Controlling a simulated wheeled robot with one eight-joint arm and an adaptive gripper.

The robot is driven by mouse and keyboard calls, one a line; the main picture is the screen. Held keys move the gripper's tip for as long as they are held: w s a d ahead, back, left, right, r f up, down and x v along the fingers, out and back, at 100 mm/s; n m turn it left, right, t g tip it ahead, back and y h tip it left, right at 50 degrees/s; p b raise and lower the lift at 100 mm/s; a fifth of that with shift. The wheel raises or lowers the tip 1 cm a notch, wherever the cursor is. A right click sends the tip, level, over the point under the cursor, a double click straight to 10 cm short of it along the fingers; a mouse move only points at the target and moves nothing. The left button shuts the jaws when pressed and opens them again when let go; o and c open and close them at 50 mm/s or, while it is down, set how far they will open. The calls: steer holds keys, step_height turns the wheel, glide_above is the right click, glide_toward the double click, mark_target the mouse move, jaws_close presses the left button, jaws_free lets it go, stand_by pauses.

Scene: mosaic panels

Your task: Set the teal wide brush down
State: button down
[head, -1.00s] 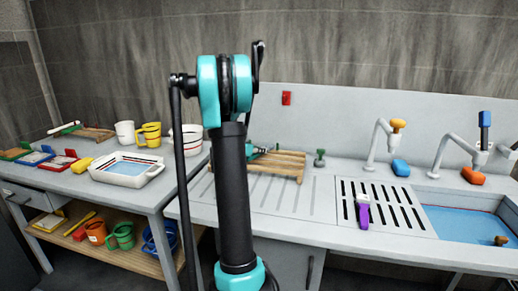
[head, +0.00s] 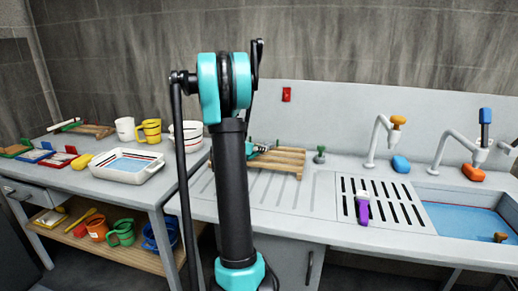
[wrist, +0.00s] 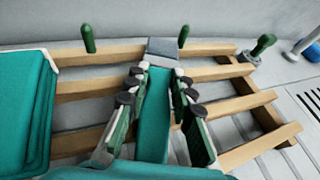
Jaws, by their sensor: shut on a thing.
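My gripper (wrist: 157,100) is shut on the teal wide brush (wrist: 155,115) in the wrist view. The brush's teal length lies between the fingers, with a grey block-like end (wrist: 162,48) pointing away over a slatted wooden rack (wrist: 222,71). I cannot tell whether the brush touches the slats. In the head view my gripper (head: 256,150) is low at the left end of the rack (head: 290,158), mostly hidden behind my arm. The brush cannot be made out clearly there.
A green-handled thing (wrist: 263,46) stands right of the rack. Another green upright (wrist: 89,38) is behind it. A purple-handled brush (head: 363,208) lies on the slotted drain. A white basin (head: 127,166) and mugs stand on the left table. The ribbed drainboard is clear.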

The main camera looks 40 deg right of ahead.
steer(key=c, duration=1.2)
jaws_free()
steer(key=v, duration=1.2)
